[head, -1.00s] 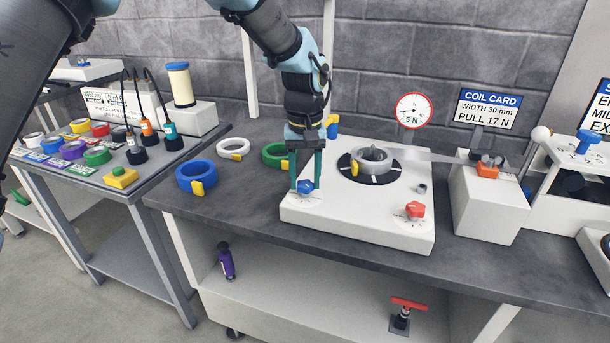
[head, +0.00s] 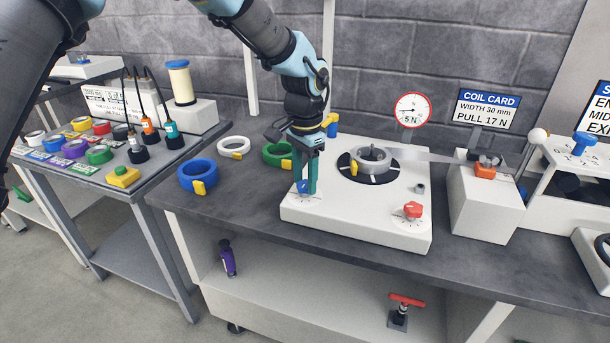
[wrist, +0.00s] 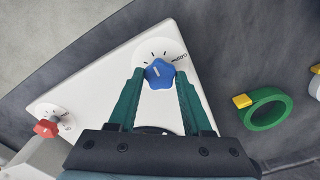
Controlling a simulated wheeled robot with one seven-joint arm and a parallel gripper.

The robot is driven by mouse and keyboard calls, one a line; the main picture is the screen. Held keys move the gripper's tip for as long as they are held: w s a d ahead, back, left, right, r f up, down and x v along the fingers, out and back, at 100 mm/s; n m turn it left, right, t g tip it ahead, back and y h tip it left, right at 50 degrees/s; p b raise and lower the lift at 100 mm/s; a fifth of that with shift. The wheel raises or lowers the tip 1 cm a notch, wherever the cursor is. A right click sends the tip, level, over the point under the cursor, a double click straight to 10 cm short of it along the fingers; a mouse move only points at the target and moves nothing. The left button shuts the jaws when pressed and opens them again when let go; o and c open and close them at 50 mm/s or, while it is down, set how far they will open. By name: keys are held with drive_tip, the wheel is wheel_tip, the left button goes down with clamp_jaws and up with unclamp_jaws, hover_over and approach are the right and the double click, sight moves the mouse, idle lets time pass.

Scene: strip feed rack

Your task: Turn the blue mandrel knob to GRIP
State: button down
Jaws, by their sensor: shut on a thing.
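The blue mandrel knob (wrist: 159,73) sits on a white dial at the corner of the white machine box (wrist: 115,95). In the wrist view my gripper (wrist: 159,80) has its two green fingers on either side of the knob, shut on it. Tick marks and a printed word, which looks like GRIP, show on the dial to the knob's upper right. In the head view the knob (head: 304,187) is partly hidden by my fingers. A grey coil ring (head: 372,166) sits on the black mandrel disc on the box top.
A red knob (head: 413,210) is on the same box at the front right. A blue ring (head: 198,176), a green ring (head: 279,154) and a white ring (head: 234,147) lie on the bench to the left. A pale strip (head: 430,156) runs from the coil to a white block (head: 486,202).

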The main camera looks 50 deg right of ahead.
sight(305, 184)
drive_tip(key=m+p, duration=0.1)
drive_tip(key=m, duration=0.4)
drive_tip(key=shift+m, duration=0.3)
drive_tip(key=m+p, duration=0.2)
drive_tip(key=m, duration=0.3)
drive_tip(key=shift+m, duration=0.3)
drive_tip(key=shift+c, duration=1.7)
unclamp_jaws()
wheel_tip(305, 184, up, 11)
drive_tip(key=b, duration=0.2)
